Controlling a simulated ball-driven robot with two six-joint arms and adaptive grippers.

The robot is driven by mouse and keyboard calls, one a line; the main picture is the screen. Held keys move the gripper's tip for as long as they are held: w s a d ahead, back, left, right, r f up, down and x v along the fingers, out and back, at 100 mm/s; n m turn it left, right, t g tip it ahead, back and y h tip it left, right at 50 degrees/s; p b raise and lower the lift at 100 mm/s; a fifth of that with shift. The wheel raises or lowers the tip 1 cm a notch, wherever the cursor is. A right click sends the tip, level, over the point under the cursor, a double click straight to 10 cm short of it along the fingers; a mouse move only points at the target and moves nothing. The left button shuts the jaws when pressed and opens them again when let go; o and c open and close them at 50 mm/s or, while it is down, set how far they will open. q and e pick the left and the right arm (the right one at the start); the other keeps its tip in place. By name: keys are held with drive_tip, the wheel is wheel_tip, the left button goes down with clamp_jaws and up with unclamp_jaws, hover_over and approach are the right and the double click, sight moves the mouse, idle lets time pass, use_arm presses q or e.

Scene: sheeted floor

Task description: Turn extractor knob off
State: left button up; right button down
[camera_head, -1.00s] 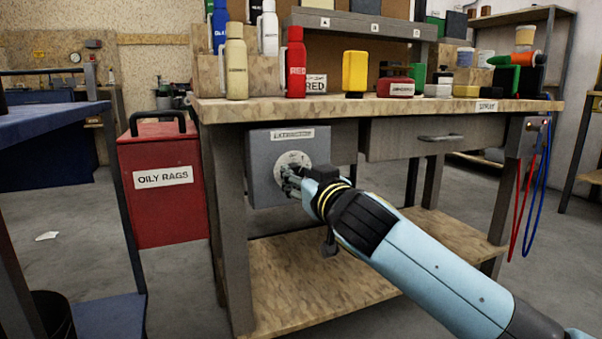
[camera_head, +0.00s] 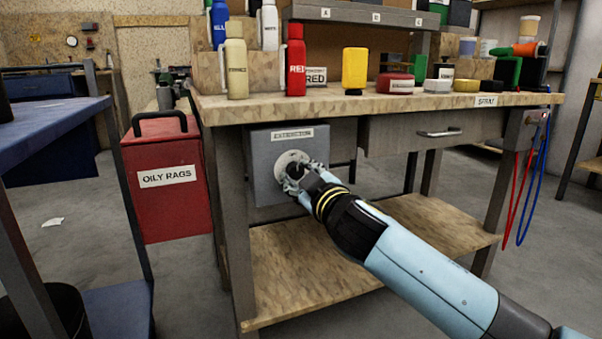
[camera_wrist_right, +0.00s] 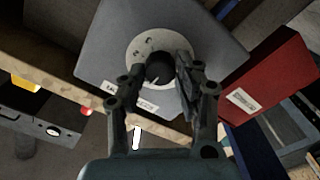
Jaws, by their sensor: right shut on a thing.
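The extractor box (camera_head: 262,180) is a grey box under the front edge of the workbench, with a label reading "EXTRACTOR" on top. It has a pale round dial plate (camera_head: 284,160). The black knob (camera_wrist_right: 159,70) sits at the middle of the plate in the right wrist view, with a light pointer mark on it. My right gripper (camera_head: 297,181) is at the dial; in the right wrist view its fingers (camera_wrist_right: 158,78) are on both sides of the knob and shut on it. In the head view the fingers partly hide the knob. My left gripper is not in view.
The workbench top (camera_head: 420,103) holds several bottles and containers. A red oily rags bin (camera_head: 165,205) stands left of the bench. A drawer (camera_head: 400,130) is right of the box. A blue table (camera_head: 45,125) is at the left.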

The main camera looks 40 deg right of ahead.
idle(0.3)
drive_tip(key=c, duration=0.9)
unclamp_jaws()
drive_tip(key=shift+c, duration=0.2)
drive_tip(key=v, duration=1.2)
drive_tip(key=shift+f, duration=0.1)
